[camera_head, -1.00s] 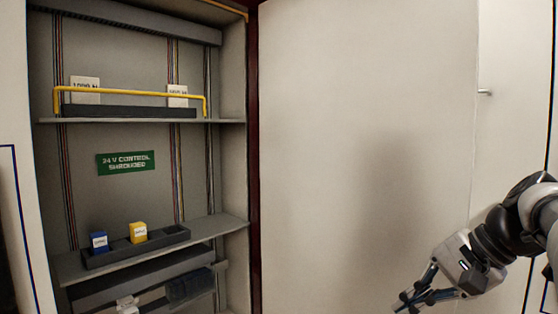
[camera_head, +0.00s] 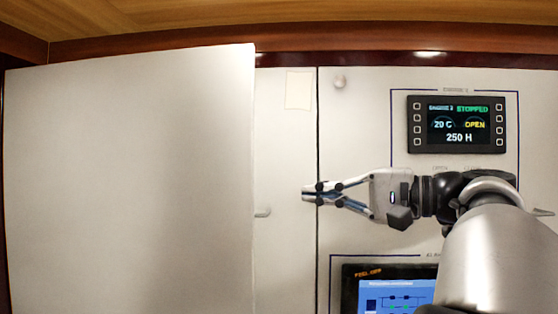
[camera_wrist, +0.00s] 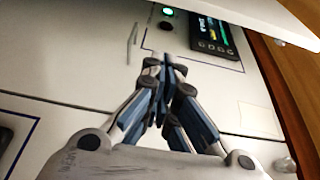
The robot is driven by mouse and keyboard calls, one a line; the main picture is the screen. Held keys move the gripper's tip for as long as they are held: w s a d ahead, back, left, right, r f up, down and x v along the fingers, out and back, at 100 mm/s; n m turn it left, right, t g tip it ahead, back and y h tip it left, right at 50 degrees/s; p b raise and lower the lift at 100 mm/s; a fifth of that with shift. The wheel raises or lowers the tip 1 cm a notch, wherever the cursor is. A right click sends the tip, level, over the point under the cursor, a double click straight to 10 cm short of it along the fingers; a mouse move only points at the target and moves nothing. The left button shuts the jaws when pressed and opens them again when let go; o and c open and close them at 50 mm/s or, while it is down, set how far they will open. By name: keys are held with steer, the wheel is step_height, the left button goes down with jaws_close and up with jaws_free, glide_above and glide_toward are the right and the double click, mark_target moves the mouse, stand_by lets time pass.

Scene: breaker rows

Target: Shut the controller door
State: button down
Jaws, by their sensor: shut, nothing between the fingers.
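A large plain white door panel (camera_head: 130,180) fills the left of the head view. Its right edge stands out in front of the wall panels and its top edge slopes, so it looks swung open. A small metal handle (camera_head: 262,212) shows just past that edge; I cannot tell which panel bears it. My gripper (camera_head: 305,193) is shut and empty, right of the door's edge and apart from it in the picture. In the wrist view the closed fingers (camera_wrist: 172,66) are in front of a white panel. The cabinet's inside is out of view now.
A screen reading STOPPED and OPEN (camera_head: 456,124) is on the wall at the upper right. A second blue screen (camera_head: 395,294) is below, partly behind my arm. A wooden beam (camera_head: 300,37) runs above. A white slab (camera_wrist: 255,14) crosses the wrist view's top right.

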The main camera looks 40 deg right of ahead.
steer(key=x, duration=0.6)
steer(key=r+x, duration=0.1)
steer(key=x, duration=0.3)
steer(key=shift+a+r+p, duration=0.1)
steer(key=shift+p, duration=0.3)
steer(key=s+a, duration=0.2)
steer(key=shift+s+a, duration=0.4)
